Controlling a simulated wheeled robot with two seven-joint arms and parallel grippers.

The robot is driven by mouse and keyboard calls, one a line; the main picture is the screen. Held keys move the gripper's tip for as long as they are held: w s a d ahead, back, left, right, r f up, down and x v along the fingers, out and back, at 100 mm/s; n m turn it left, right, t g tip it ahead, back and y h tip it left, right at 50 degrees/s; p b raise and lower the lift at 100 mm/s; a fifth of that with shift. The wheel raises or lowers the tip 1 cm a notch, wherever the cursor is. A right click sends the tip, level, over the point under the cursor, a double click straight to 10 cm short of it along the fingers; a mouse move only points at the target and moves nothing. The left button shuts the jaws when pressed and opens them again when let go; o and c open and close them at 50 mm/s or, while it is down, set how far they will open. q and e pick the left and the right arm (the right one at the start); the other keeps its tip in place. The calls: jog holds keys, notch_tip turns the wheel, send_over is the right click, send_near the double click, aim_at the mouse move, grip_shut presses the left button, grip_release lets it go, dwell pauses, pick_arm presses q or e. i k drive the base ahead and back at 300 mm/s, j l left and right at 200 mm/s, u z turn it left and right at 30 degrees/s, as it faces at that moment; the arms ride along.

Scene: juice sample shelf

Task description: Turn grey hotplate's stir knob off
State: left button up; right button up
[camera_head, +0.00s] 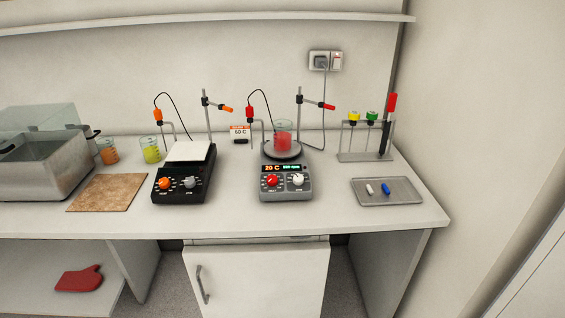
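The grey hotplate (287,185) stands on the bench right of centre, with a lit display (284,168) that seems to read 20 C. Its front has a red knob (272,181) on the left and a white knob (298,179) on the right. Which one is the stir knob cannot be read from the labels. A beaker of red liquid (283,135) stands on its round plate. Neither of my grippers is in view.
A black hotplate (183,178) with orange and grey knobs stands to the left. A brown mat (107,192), beakers and a metal bath (40,170) are at left. Bench front is clear.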

aim_at(298, 179)
jog(key=i+l+u, duration=0.25)
jog(key=i, duration=0.2)
jog(key=i+l+u, duration=0.3)
jog(key=i+l, duration=0.1)
